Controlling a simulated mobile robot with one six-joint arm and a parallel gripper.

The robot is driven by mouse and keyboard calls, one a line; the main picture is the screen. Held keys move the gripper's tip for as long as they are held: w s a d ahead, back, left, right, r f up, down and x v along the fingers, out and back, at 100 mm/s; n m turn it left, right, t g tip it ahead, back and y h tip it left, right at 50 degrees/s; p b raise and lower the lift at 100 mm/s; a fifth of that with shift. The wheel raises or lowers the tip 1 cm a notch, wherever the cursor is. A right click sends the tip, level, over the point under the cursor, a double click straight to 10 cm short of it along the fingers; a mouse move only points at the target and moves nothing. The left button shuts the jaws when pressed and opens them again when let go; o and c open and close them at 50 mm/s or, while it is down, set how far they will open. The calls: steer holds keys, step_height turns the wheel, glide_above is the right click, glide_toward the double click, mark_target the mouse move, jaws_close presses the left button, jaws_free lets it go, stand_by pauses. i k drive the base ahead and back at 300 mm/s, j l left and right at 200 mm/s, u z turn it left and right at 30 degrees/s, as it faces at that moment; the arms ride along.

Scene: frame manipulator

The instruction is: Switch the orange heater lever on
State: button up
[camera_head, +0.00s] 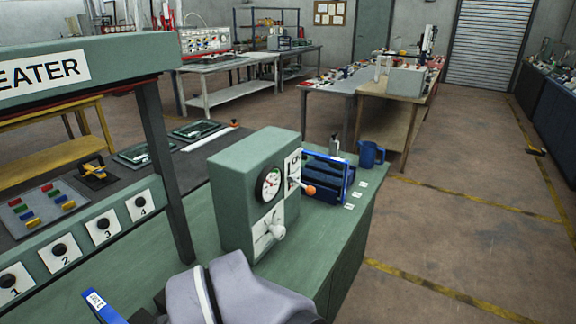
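A green box-shaped unit (232,200) stands on the green bench in the middle of the view. Its front has a round gauge (270,184) with white plates above and below. The orange-tipped lever (309,190) sticks out from the upper right plate, its tip pointing right and slightly down. A second lever with a white knob (277,232) is on the lower plate. A grey rounded part of my arm (240,290) fills the bottom centre, in front of the unit's foot. My gripper cannot be made out in this view.
A blue rack (333,178) and a blue mug (371,154) stand right of the unit, beside small white labels. A dark post (166,165) holds a sign reading "EATER" at left. Numbered knobs (104,226) line the left panel. Open floor lies right.

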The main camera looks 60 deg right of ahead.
mark_target(311, 190)
steer(key=z, duration=1.7)
